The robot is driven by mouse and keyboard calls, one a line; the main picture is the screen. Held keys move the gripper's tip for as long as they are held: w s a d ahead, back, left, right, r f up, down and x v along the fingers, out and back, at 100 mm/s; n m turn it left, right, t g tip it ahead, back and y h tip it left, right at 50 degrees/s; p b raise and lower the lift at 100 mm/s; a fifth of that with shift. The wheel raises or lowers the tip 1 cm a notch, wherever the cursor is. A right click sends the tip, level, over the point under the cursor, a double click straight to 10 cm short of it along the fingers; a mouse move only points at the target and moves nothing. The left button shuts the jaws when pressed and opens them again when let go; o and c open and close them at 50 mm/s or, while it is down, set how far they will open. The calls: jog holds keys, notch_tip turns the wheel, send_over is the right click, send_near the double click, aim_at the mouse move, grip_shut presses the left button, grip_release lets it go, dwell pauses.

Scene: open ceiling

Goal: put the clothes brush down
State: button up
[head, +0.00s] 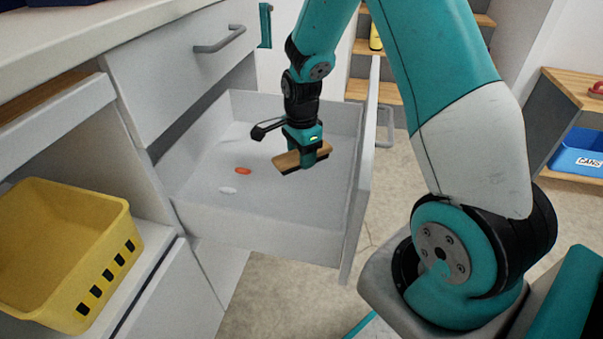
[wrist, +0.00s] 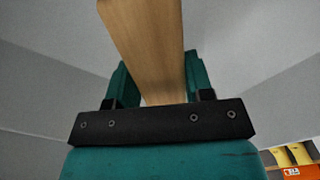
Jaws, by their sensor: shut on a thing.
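The clothes brush (head: 289,160) has a tan wooden body with a dark underside. My gripper (head: 306,158) is shut on it and points down into an open drawer (head: 205,213). In the head view the brush is over or inside the drawer; I cannot tell whether it touches the drawer floor. In the wrist view the wooden brush (wrist: 148,45) runs up from between the two teal fingers (wrist: 152,88). The bristles are hidden in the wrist view.
An orange oval item (head: 243,170) and a white oval item (head: 228,190) lie on the drawer floor. A yellow basket (head: 60,250) stands on a shelf at left. A closed drawer (head: 180,75) is above. A blue bin (head: 578,153) is at far right.

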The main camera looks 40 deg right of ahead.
aim_at(302, 177)
jog(key=shift+f+b, duration=0.75)
jog(key=shift+f, duration=1.45)
jog(key=o, duration=0.9)
jog(key=shift+f, duration=0.1)
